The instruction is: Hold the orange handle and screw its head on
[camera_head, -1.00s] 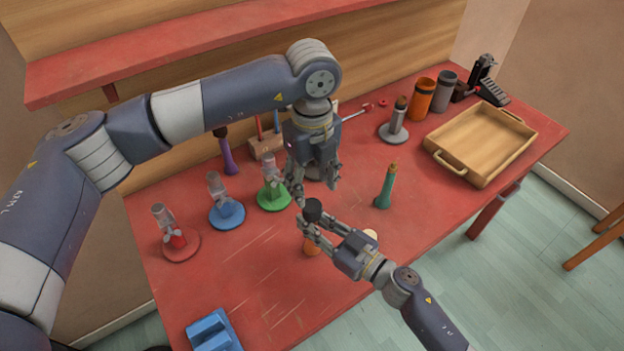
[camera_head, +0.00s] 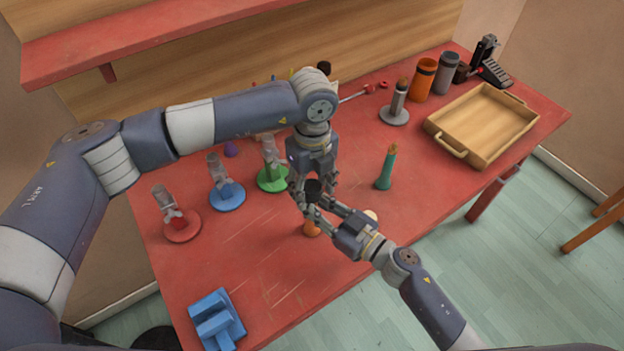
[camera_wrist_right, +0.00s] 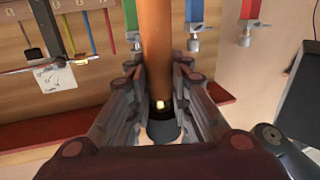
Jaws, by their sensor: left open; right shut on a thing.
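The orange handle (camera_head: 311,229) is upright, low in my right gripper (camera_head: 318,212) in the head view. My right gripper is shut on it, and the handle also shows between the fingers in the right wrist view (camera_wrist_right: 158,45). A dark round head (camera_head: 313,187) is at the handle's upper end. In the wrist view a small brass stud (camera_wrist_right: 159,104) shows between the handle and the dark head (camera_wrist_right: 163,131). My left gripper (camera_head: 313,196) is open, pointing down, with its fingers on either side of the head. Whether the fingers touch it is unclear.
Stands with red (camera_head: 181,226), blue (camera_head: 227,197) and green (camera_head: 272,178) bases line the left. A blue block (camera_head: 215,320) lies at the front left. A green handle (camera_head: 386,168) stands right of the grippers. A wooden tray (camera_head: 455,150) is at the right. The front middle is clear.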

